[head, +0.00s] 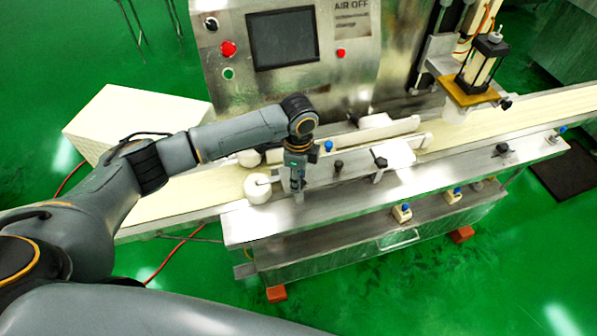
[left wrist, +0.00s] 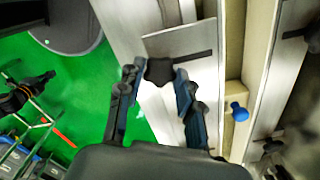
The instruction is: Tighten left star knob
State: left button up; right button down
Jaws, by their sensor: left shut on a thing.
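My left gripper (head: 297,194) points down at the left end of the machine's front rail, beside a white roller. In the left wrist view, the gripper (left wrist: 156,74) has its two fingers on either side of a black star knob (left wrist: 160,71), shut on it. The knob sits at the end of a dark slot in a metal plate (left wrist: 196,50). In the head view this knob is hidden behind the gripper. Another black star knob (head: 380,163) stands further right on the rail. My right gripper is not in view.
The pale conveyor belt (head: 180,196) runs behind the rail. A white roller (head: 257,188) is close left of my gripper; a blue knob (head: 328,146) and a black knob (head: 338,165) are close right. The control panel (head: 284,40) rises behind.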

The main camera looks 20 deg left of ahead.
pick_arm(q)
jog(key=m+p, duration=0.1)
jog(key=m, duration=0.3)
jog(key=shift+r+m, duration=0.1)
jog(key=shift+m, duration=0.3)
jog(key=m+p, duration=0.1)
jog(key=m, duration=0.9)
jog(key=shift+m, duration=0.4)
jog(key=m, duration=0.6)
jog(key=shift+b, duration=0.4)
jog(key=shift+f+m+b, duration=0.2)
jog(key=shift+m+b, duration=0.25)
jog(key=shift+m, duration=0.65)
jog(key=m+b, duration=0.3)
jog(key=b, duration=0.4)
jog(key=shift+f+m+b, duration=0.15)
jog(key=shift+m+b, duration=0.2)
jog(key=shift+m, duration=0.05)
jog(key=shift+r+m+b, duration=0.2)
jog(key=shift+m+b, duration=0.1)
jog(key=shift+b, duration=0.25)
